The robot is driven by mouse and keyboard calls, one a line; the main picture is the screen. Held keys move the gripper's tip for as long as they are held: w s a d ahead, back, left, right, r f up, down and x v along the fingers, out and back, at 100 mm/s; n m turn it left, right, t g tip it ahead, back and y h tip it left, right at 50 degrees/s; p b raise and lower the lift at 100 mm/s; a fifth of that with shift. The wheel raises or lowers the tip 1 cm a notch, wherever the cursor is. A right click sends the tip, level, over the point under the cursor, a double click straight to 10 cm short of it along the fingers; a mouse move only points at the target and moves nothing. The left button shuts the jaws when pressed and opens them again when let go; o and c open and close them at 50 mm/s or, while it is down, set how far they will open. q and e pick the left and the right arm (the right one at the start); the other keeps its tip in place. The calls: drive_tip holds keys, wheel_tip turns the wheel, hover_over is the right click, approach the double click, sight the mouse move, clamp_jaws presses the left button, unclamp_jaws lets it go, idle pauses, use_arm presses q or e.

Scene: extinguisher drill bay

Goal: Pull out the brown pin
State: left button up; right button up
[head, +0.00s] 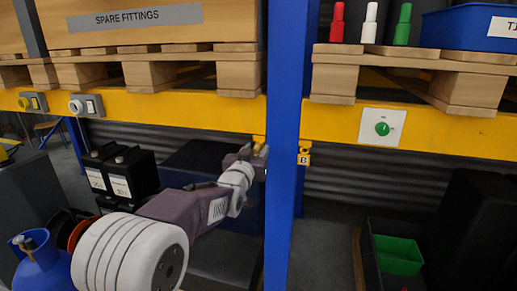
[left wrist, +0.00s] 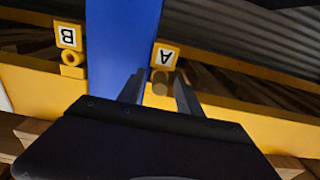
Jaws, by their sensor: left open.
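A round brownish end, which looks like the brown pin (left wrist: 160,77), shows in the left wrist view at the yellow beam, beside the A label (left wrist: 165,55). My left gripper (left wrist: 159,86) is open, with one dark finger on each side of this end. I cannot tell whether the fingers touch it. In the head view my left gripper (head: 257,151) is at the beam, just left of the blue post (head: 284,120), and the pin is hidden or too small to make out. A yellow ring fitting (left wrist: 72,58) sits by the B label (head: 303,159) across the post. My right gripper is not in view.
The yellow beam (head: 225,115) runs behind the post under wooden pallets (head: 150,72). A white plate with a green knob (head: 382,128) is on the beam at right. Black batteries (head: 122,175), a blue gas cylinder (head: 42,265) and a green bin (head: 398,254) are lower down.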

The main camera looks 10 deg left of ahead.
use_arm(q)
clamp_jaws()
idle(1.5)
drive_tip(key=shift+s, duration=0.3)
drive_tip(key=shift+s+b, duration=0.4)
drive_tip(key=shift+s, duration=0.1)
drive_tip(key=shift+s+b, duration=0.3)
drive_tip(key=shift+s, duration=0.3)
drive_tip(key=shift+s+a+b, duration=0.1)
drive_tip(key=shift+s+b, duration=0.55)
drive_tip(key=shift+s, duration=1)
